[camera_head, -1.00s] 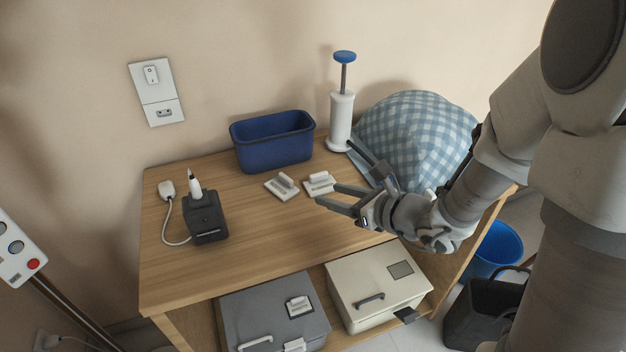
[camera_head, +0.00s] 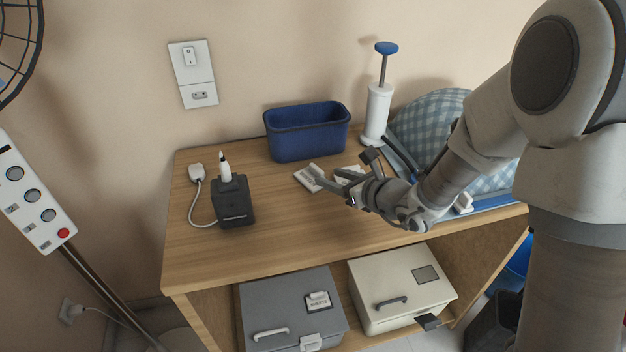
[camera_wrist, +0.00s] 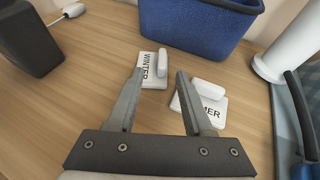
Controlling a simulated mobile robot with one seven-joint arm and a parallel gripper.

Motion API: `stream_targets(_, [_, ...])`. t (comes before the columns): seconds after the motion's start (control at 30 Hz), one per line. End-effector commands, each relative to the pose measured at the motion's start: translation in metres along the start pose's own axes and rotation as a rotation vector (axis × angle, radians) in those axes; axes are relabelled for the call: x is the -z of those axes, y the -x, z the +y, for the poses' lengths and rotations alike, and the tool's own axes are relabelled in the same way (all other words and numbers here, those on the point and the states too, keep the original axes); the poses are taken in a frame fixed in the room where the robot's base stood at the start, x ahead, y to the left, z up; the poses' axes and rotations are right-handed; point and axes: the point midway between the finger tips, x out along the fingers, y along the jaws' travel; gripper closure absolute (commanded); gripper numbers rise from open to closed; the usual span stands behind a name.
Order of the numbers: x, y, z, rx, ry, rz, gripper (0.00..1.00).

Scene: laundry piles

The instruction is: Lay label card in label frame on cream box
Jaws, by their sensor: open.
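Two white label cards with raised grips lie on the wooden tabletop. The card reading "WINTER" (camera_wrist: 149,72) lies left of centre in the wrist view and also shows in the head view (camera_head: 309,178). The other card (camera_wrist: 206,106), its text ending in "MER", lies to the right, partly behind my right finger. My gripper (camera_wrist: 159,75) is open and empty above the table, its fingertips near the two cards; it also shows in the head view (camera_head: 338,180). The cream box (camera_head: 388,302) sits on the lower shelf, with a dark, empty-looking label frame (camera_head: 425,274) on its lid.
A grey box (camera_head: 268,305) with a labelled frame stands left of the cream box. A blue bin (camera_head: 307,133), white pump (camera_head: 376,115), black device (camera_head: 233,203) and checked cloth bundle (camera_head: 425,125) stand on the table. The table's front left is clear.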

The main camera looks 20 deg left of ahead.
Motion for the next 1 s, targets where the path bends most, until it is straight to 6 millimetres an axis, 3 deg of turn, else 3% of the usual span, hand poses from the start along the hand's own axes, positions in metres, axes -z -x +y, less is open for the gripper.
stream_targets(0.23, [-0.002, -0.018, 0.000, -0.001, 0.001, 0.000, 0.49])
stream_targets(0.5, [-0.006, -0.056, -0.002, -0.002, -0.001, 0.001, 0.49])
stream_targets(0.8, [-0.008, -0.062, -0.002, 0.000, -0.001, 0.000, 0.49])
stream_targets(0.87, [-0.008, -0.062, -0.003, 0.000, -0.001, 0.000, 0.56])
stream_targets(1.0, [-0.008, -0.062, -0.003, 0.000, -0.001, 0.000, 0.81])
